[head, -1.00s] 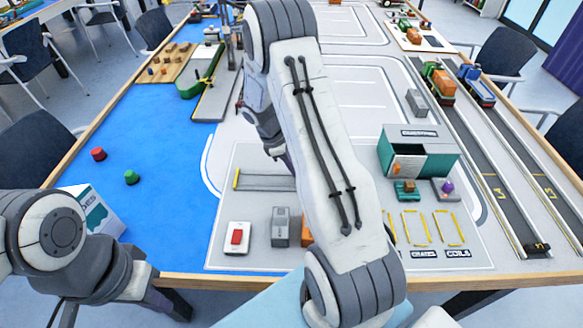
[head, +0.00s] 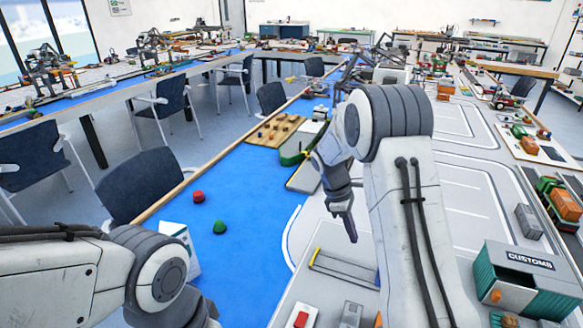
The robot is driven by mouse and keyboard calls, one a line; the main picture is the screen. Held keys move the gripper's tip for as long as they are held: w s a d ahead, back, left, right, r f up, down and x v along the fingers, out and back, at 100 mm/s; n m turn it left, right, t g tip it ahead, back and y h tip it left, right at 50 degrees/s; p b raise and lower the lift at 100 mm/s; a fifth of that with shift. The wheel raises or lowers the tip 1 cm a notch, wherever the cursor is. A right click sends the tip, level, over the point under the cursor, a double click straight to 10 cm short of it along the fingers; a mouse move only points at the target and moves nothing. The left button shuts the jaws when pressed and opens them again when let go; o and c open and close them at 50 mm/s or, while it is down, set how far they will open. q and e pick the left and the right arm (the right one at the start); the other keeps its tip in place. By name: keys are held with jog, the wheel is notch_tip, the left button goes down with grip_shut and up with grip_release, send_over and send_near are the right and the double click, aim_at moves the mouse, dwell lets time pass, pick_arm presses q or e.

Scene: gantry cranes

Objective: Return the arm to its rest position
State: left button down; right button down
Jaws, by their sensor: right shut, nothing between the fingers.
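My right arm (head: 402,200) rises from the bottom edge at right of centre and bends at a large grey joint. Its gripper (head: 351,236) points down at the left of the arm, shut and empty. It appears above the printed mat, near the yellow-edged slot (head: 345,268); the exact height is unclear. My left arm (head: 160,275) is folded low at the bottom left, and its gripper is out of the picture.
A green ship (head: 298,148) stands beyond the gripper. Red (head: 198,196) and green (head: 219,227) buoys lie on the blue water. A customs shed (head: 525,285) stands at the right. A red-button box (head: 300,316) and grey block (head: 351,314) are near the front.

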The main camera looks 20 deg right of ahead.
jog(key=s+a+r+m+t+y, duration=0.1)
jog(key=s+a+r, duration=0.3)
jog(key=a, duration=0.5)
jog(key=s+a+r+t+y, duration=0.1)
jog(key=s+a+r, duration=0.3)
jog(key=a, duration=0.4)
jog(key=s+a+r+m+y, duration=0.1)
jog(key=s+a, duration=0.3)
jog(key=s, duration=0.5)
jog(key=s+a+r+m+y+p, duration=0.1)
jog(key=s+a+r, duration=0.1)
jog(key=s+a, duration=0.3)
jog(key=s, duration=0.4)
jog(key=shift+s+t+y, duration=0.3)
jog(key=shift+s, duration=0.1)
